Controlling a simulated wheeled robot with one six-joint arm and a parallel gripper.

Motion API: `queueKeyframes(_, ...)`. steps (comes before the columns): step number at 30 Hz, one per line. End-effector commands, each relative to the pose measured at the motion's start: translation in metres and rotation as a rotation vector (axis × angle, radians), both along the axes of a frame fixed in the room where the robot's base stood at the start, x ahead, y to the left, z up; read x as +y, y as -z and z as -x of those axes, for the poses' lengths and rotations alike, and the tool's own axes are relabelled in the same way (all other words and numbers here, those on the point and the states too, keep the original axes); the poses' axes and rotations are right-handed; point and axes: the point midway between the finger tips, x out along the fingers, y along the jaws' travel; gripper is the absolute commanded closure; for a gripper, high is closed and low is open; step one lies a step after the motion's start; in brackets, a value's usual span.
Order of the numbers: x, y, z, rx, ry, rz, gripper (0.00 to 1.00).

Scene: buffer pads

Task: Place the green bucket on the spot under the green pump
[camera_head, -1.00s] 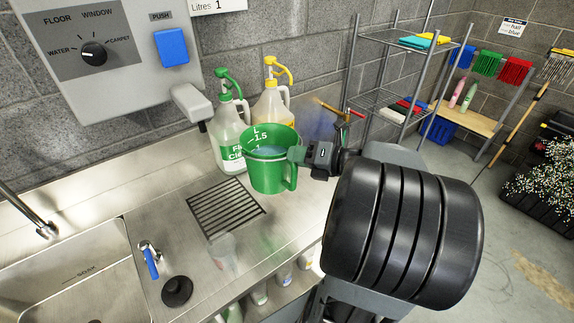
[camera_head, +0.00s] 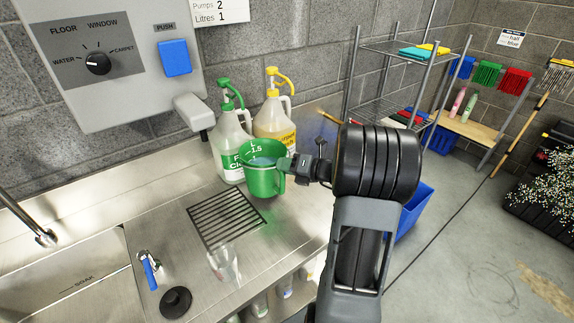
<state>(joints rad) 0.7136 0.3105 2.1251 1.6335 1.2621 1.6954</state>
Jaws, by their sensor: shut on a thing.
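The green bucket (camera_head: 263,182) is a green measuring jug with white level marks and some liquid inside. It is upright in front of the green pump bottle. My gripper (camera_head: 287,167) is shut on the jug's right side, by its handle. I cannot tell whether the jug's base touches the steel counter. The green pump (camera_head: 229,93) tops a white bottle (camera_head: 224,145) with a green label, against the wall. The jug hides part of that bottle's lower right side. The spot under the green pump is not clearly visible.
A yellow-pump bottle (camera_head: 274,122) stands right of the green one. A drain grate (camera_head: 226,218) and a clear cup (camera_head: 224,262) lie left and in front. The dispenser (camera_head: 101,55) with its spout (camera_head: 195,112) hangs above left. A wire shelf (camera_head: 378,112) stands right.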

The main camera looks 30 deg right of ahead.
Motion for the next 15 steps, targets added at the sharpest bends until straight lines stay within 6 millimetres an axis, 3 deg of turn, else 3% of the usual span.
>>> queueKeyframes(7, 0.0, 0.023, 0.0, -0.006, 0.001, -0.001, 1.0)
queueKeyframes(15, 0.0, 0.027, 0.0, -0.006, 0.0, -0.001, 1.0)
